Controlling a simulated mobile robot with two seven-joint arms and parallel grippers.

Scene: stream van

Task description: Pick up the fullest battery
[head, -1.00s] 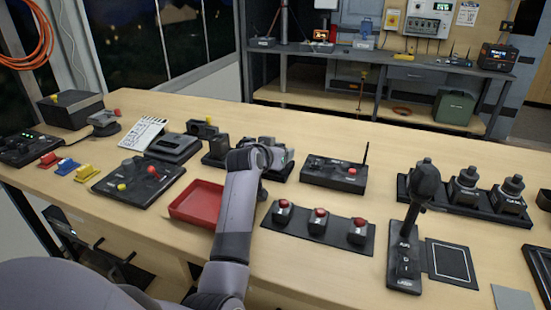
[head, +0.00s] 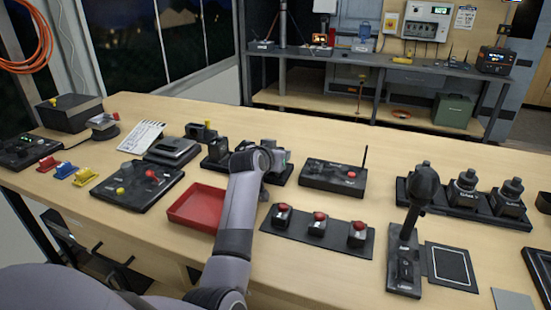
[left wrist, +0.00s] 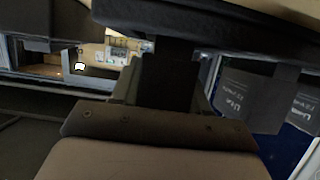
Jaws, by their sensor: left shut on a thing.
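A dark charger base (head: 279,178) with several dark block-shaped batteries (head: 217,150) stands on the bench in the head view, partly hidden by my left arm. A small green light shows on the block at its right (head: 284,157). My left gripper (head: 268,160) is at this row, its fingers mostly hidden by my wrist. In the left wrist view a dark block (left wrist: 167,75) fills the middle, at the jaws, and the gripper is shut on it. Two more dark blocks with upside-down labels (left wrist: 245,100) show at right. Charge levels cannot be read. My right gripper is not in view.
A red tray (head: 197,207) lies left of my forearm. A strip with three red-capped switches (head: 318,225) and a black box with an antenna (head: 333,175) are to the right. A joystick (head: 408,240) stands further right. Bare wood shows along the front edge.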

